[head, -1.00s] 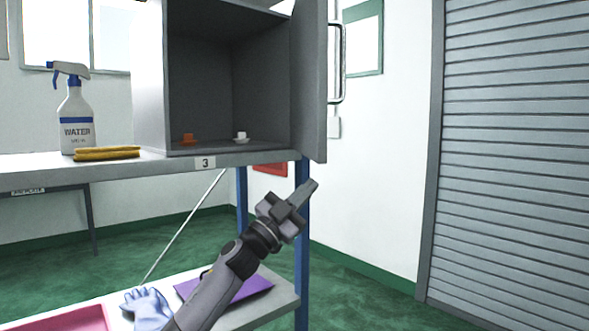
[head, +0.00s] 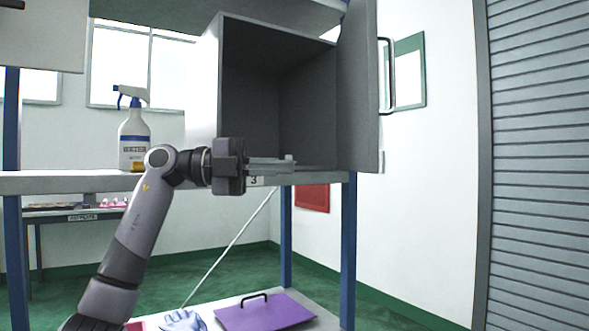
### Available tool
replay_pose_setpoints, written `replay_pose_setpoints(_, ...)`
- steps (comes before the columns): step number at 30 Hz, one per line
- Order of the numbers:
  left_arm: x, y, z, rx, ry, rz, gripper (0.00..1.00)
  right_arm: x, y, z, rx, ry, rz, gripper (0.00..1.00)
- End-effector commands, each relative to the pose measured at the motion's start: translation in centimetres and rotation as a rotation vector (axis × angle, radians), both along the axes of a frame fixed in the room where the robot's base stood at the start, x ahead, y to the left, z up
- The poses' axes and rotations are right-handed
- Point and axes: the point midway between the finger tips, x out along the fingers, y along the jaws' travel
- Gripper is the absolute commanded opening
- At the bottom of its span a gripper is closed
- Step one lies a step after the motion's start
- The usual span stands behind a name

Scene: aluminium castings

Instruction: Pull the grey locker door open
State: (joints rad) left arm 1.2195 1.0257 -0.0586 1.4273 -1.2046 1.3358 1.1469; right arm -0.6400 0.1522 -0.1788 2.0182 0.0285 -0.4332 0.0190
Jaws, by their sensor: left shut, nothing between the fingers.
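The grey locker (head: 230,80) stands on the shelf, its front open and its dark inside in view. Its door (head: 357,100) is swung wide open to the right, with a bar handle (head: 389,76) on its right side. My left gripper (head: 290,165) is shut and empty, in front of the locker's lower opening, with its fingers pointing right. The fingertips are apart from the door in the picture. My right gripper is not in view.
A spray bottle (head: 134,135) stands on the shelf (head: 60,182) left of the locker. Below, a purple lidded board with a handle (head: 265,313) and a blue glove (head: 183,321) lie on the lower shelf. A roller shutter (head: 540,160) is at the right.

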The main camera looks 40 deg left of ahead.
Motion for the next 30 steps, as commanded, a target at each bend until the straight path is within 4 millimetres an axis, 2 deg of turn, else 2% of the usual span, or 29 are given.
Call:
replay_pose_setpoints(9, 4.6, -5.3, 0.2, -0.002, -0.003, -0.007, 0.0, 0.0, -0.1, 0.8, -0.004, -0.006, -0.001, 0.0)
replay_pose_setpoints(15, 6.7, -7.8, 0.2, -0.002, -0.003, -0.005, 0.0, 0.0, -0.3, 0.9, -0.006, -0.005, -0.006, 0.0)
replay_pose_setpoints(21, 7.8, -8.8, 0.1, -0.002, -0.003, -0.002, 0.0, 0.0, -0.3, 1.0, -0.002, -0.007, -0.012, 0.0)
replay_pose_setpoints(30, 7.9, -8.9, 0.1, -0.002, -0.003, -0.002, 0.0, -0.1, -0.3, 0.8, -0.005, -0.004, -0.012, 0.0)
